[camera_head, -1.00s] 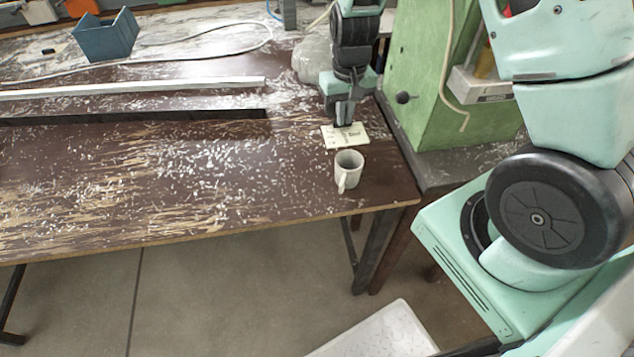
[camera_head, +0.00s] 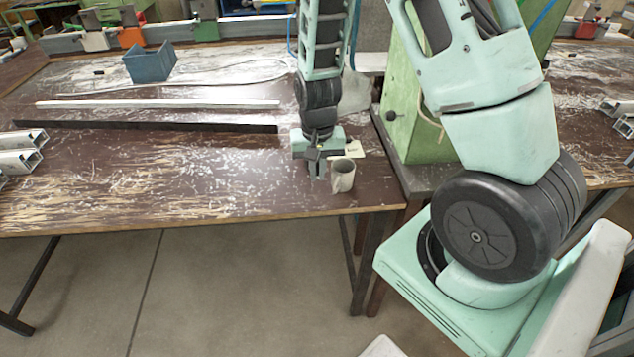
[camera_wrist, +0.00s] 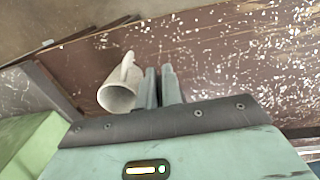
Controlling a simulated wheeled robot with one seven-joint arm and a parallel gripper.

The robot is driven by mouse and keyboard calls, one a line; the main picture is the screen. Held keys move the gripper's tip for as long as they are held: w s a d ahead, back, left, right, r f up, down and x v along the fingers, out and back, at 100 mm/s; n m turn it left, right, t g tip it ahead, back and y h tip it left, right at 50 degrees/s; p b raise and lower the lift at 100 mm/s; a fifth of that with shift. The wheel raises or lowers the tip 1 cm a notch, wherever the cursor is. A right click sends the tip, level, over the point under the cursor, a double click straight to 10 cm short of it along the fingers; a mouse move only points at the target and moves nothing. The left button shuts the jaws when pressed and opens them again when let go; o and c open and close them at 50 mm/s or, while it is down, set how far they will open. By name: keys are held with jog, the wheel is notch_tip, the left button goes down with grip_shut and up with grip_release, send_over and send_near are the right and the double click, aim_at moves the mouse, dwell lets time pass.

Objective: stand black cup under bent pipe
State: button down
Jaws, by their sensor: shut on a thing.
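No black cup shows; the only cup in view is a pale grey-white mug (camera_head: 342,175). My gripper (camera_head: 318,174) points down just left of the mug. In the wrist view the mug (camera_wrist: 117,92) is left of my gripper's fingers (camera_wrist: 160,85), very close to them. I cannot tell whether they touch. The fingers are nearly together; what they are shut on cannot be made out. I cannot make out a bent pipe.
A pale card (camera_head: 354,148) lies behind the mug. A green machine housing (camera_head: 413,125) stands at the right. A blue bin (camera_head: 149,64), a long pale bar (camera_head: 160,103) and metal profiles (camera_head: 20,150) are on the bench (camera_head: 170,195). Its front middle is clear.

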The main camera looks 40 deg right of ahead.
aim_at(318, 194)
jog(key=shift+f, duration=2.1)
jog(key=shift+f, duration=0.2)
jog(key=c, duration=1.6)
grip_release()
jog(key=shift+o, duration=0.2)
jog(key=shift+r, duration=0.15)
